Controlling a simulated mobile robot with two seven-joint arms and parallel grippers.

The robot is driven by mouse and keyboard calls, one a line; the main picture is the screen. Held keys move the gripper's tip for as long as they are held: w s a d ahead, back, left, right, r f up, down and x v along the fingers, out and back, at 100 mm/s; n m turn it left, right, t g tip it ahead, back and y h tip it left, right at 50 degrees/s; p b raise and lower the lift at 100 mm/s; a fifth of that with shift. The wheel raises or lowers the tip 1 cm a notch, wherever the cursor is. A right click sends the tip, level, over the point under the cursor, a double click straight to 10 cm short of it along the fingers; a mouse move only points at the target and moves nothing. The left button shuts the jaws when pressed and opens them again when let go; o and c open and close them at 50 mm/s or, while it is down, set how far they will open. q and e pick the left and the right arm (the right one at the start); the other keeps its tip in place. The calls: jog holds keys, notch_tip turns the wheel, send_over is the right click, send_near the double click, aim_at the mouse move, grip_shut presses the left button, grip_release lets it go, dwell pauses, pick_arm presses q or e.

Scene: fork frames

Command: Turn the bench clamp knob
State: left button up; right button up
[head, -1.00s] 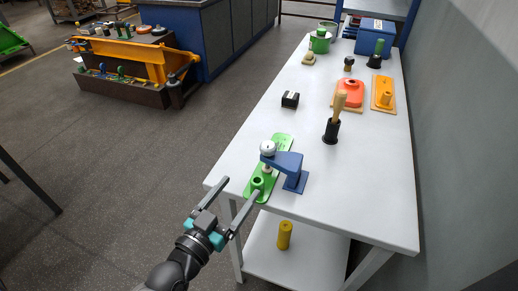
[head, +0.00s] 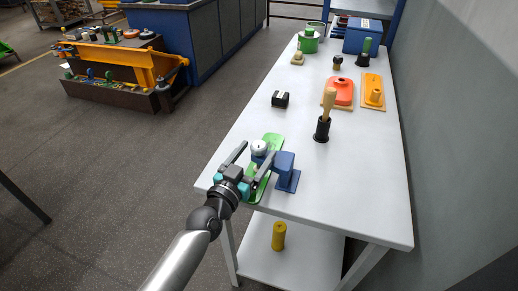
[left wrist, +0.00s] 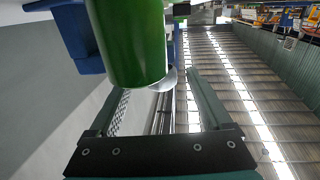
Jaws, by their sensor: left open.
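The bench clamp stands at the near left end of the white table. It has a green base plate (head: 272,139), a blue bracket (head: 286,170) and a pale round knob (head: 259,147) on top. My left gripper (head: 257,151) is open, its fingers reaching over the clamp with the knob between their tips in the head view; I cannot tell if they touch it. In the left wrist view, a green cylinder (left wrist: 132,40) fills the upper middle, with a blue part (left wrist: 68,30) at upper left. A pale rounded piece (left wrist: 168,80) shows partly behind the cylinder. My right gripper is not in view.
A wooden-handled tool in a black holder (head: 322,130) stands behind the clamp. A small black block (head: 280,99), a red-orange part (head: 340,90) and an orange plate (head: 373,96) lie farther back. A yellow cylinder (head: 279,236) stands on the lower shelf.

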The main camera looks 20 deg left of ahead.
pick_arm(q)
jog(key=shift+w+d, duration=0.2)
jog(key=shift+w, duration=0.95)
grip_shut()
jog(key=shift+a+m+h+b, duration=0.1)
jog(key=shift+m+h+b, duration=0.25)
jog(key=shift+b, duration=0.6)
jog(key=shift+m+g+h+b, duration=0.3)
jog(key=shift+m+h+b, duration=0.05)
jog(key=shift+h+b, duration=0.35)
